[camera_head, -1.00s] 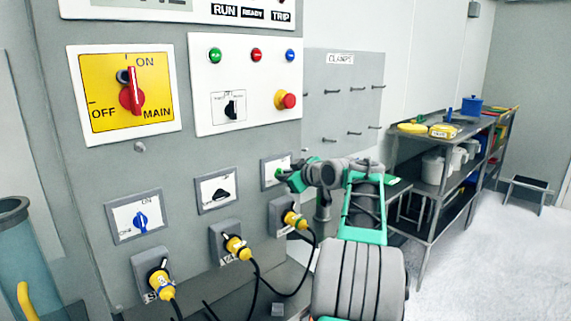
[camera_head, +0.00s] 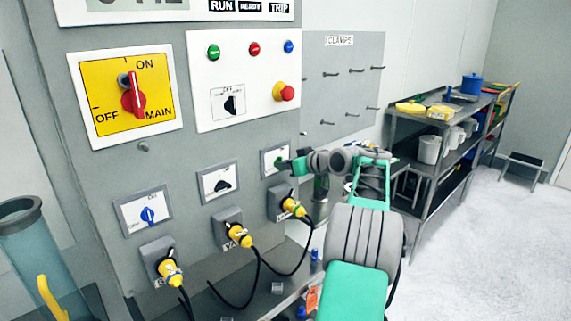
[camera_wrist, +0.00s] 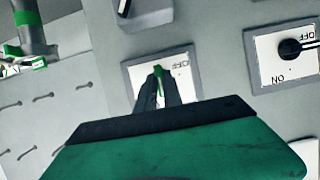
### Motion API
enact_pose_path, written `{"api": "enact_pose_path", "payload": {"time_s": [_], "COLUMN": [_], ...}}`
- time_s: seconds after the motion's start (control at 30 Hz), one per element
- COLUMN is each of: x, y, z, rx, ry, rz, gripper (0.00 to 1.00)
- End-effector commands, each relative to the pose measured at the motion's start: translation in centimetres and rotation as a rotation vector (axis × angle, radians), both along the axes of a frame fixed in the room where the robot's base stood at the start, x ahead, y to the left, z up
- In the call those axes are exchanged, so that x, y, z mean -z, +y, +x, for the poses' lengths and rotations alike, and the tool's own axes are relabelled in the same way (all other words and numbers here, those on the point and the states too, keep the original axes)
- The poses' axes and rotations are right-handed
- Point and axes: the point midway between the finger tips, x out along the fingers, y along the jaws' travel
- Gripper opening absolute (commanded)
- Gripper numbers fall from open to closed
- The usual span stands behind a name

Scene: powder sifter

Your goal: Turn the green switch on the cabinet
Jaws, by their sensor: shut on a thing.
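The green switch (camera_wrist: 159,73) sits on a small white framed plate on the cabinet (camera_head: 110,170). In the head view its plate (camera_head: 267,160) is the rightmost of the lower row, mostly behind my gripper. My gripper (camera_wrist: 159,93) is at the plate in the wrist view, its dark fingers closed around the switch knob. The green tip of the knob shows just beyond the fingertips. In the head view my gripper (camera_head: 284,164) reaches the plate from the right. The lower part of the knob is hidden by the fingers.
A black switch (camera_head: 222,185) and a blue switch (camera_head: 148,214) sit to the left. Yellow plugs (camera_head: 239,235) with black cables hang below the plates. A red main switch (camera_head: 132,97) is higher up. A shelf (camera_head: 440,160) stands at the right, with open floor beside it.

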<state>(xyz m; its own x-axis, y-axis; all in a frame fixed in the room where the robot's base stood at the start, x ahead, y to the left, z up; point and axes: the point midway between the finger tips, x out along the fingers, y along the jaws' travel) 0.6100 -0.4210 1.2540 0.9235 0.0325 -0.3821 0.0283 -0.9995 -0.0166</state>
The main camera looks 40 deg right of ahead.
Motion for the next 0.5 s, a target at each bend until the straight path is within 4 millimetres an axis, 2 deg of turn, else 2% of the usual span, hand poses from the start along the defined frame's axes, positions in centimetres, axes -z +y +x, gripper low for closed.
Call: {"api": "enact_pose_path", "payload": {"time_s": [0.17, 0.2, 0.43, 0.5], "x": [-0.27, -0.27, -0.22, -0.17], "y": [0.04, 0.04, 0.12, 0.14], "z": [0.1, 0.1, 0.12, 0.13], "rx": [-0.001, -0.001, -0.002, -0.002], "ry": [-0.005, -0.005, -0.004, -0.003], "rz": [-0.004, -0.004, -0.003, -0.003], "gripper": [0.0, 0.13, 0.32, 0.33]}}
